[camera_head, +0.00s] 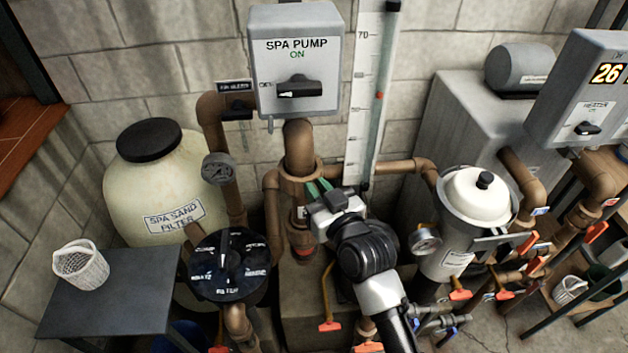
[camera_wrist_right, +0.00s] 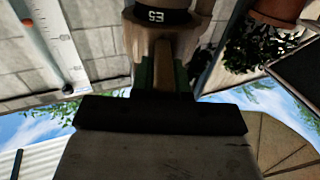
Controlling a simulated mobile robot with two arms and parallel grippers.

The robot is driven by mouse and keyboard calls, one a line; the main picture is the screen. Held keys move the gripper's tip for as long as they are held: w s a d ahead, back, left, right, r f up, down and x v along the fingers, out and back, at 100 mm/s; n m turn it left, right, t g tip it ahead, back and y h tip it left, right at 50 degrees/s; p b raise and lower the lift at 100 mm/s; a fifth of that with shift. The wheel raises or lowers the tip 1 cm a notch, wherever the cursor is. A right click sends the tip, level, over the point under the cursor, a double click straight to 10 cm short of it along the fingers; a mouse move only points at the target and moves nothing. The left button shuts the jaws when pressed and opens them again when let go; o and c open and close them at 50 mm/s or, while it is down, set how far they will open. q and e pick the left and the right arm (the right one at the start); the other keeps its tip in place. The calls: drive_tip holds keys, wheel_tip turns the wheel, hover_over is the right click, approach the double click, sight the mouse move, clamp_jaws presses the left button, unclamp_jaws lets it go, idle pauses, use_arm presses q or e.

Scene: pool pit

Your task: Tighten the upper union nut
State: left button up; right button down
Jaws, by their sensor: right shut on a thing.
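The upper union nut (camera_head: 299,171) is a brown collar on the vertical pipe below the spa pump switch box. My right gripper (camera_head: 318,189) reaches it from the lower right, with green fingertips at its near side. In the right wrist view the green fingers (camera_wrist_right: 163,75) are shut on a narrow brown lug (camera_wrist_right: 163,68) below a brown body with a black numbered band (camera_wrist_right: 168,16). The gripper and wrist hide part of the pipe below the nut. My left gripper is not in view.
A clear scale tube (camera_head: 371,100) rises behind. A side table (camera_head: 115,305) holds a white basket (camera_head: 80,265).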

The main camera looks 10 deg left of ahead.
drive_tip(key=shift+a+r+m+t, duration=0.15)
drive_tip(key=shift+r+m+t, duration=0.15)
drive_tip(key=shift+r, duration=0.55)
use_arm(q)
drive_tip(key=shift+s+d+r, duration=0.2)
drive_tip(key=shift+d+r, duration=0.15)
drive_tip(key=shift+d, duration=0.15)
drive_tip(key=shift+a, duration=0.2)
use_arm(e)
drive_tip(key=c, duration=1.1)
unclamp_jaws()
drive_tip(key=shift+s+f, duration=0.1)
drive_tip(key=shift+s, duration=0.05)
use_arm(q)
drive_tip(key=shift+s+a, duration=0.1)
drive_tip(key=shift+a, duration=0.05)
use_arm(e)
drive_tip(key=shift+s+f, duration=0.1)
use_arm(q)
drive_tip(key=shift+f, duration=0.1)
use_arm(e)
drive_tip(key=shift+f, duration=0.2)
